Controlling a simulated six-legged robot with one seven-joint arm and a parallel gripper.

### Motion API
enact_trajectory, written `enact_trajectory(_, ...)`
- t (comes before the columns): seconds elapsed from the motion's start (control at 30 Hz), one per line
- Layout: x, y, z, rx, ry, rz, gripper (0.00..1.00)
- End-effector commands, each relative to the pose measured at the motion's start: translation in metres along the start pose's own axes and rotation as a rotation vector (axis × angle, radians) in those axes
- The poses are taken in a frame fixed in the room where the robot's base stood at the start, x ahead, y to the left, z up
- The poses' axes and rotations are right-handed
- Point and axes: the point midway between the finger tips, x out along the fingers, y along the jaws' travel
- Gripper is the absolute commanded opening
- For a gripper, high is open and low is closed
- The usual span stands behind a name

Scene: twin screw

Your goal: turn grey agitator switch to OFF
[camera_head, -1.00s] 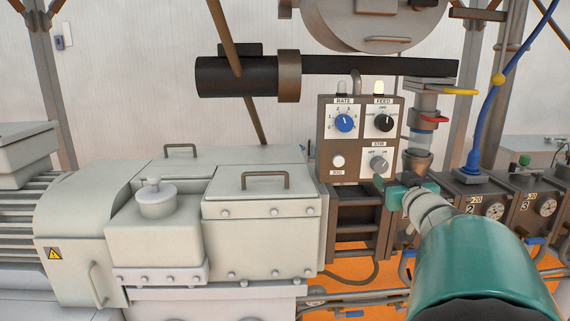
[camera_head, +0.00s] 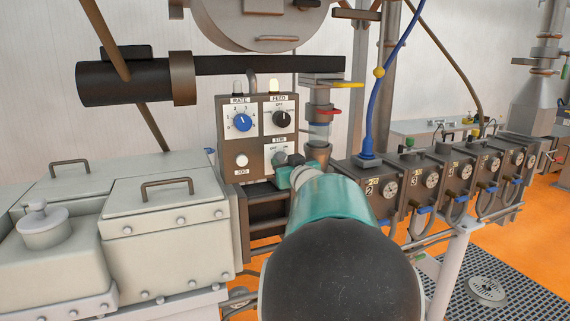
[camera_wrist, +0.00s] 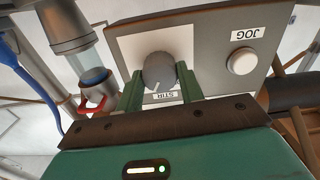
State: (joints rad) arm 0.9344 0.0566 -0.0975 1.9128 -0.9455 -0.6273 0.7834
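The grey STIR switch (camera_head: 279,157) is at the lower right of the control panel (camera_head: 228,140), partly covered by my gripper in the head view. In the wrist view, which is upside down to the panel, the grey knob (camera_wrist: 158,68) sits between the two green fingers of my gripper (camera_wrist: 160,80). The fingers are apart, one on each side, with narrow gaps; contact is not clear. The knob's white mark points toward the STIR label, slightly to the ON side. The OFF and ON words are hidden in the wrist view. My gripper (camera_head: 289,163) is at the panel face.
The white JOG button (camera_wrist: 241,61) is beside the switch. The blue RATE knob (camera_head: 242,122) and black FEED knob (camera_head: 282,119) are above. A pipe with a red handle (camera_head: 328,112) stands close on the right. Valve boxes with gauges (camera_head: 390,188) run rightward.

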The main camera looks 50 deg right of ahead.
Motion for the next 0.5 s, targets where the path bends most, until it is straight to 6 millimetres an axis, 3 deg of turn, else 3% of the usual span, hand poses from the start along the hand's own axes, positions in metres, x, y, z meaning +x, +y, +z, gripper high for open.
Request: enact_trajectory(0.5, -0.0001, -0.0006, 0.0000, -0.114, 0.000, -0.001, 0.15)
